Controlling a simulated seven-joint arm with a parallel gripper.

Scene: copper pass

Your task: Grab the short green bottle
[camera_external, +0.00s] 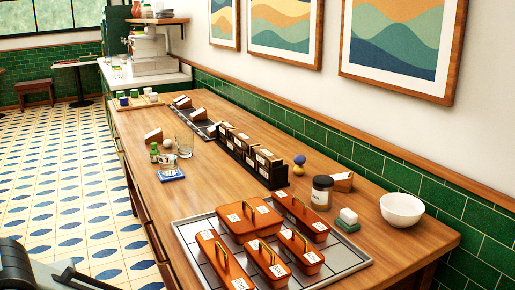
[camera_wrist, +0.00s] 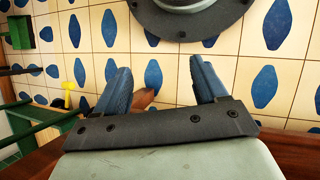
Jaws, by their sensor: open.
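The short green bottle (camera_external: 154,152) stands on the wooden counter, left of the middle in the external view. It is small there, close to a pale round object and a clear glass. My gripper (camera_wrist: 160,68) shows in the wrist view with its two blue fingers spread apart and nothing held between them. It faces the tiled floor, away from the counter top. The bottle does not show in the wrist view. The fingers cannot be made out in the external view.
A clear glass (camera_external: 184,146) and a blue-and-white tile or coaster (camera_external: 171,175) are near the bottle. A black divided rack (camera_external: 245,160) stands to its right. Lidded copper containers (camera_external: 249,219) sit on a metal tray (camera_external: 352,262) in front. Bare counter lies between.

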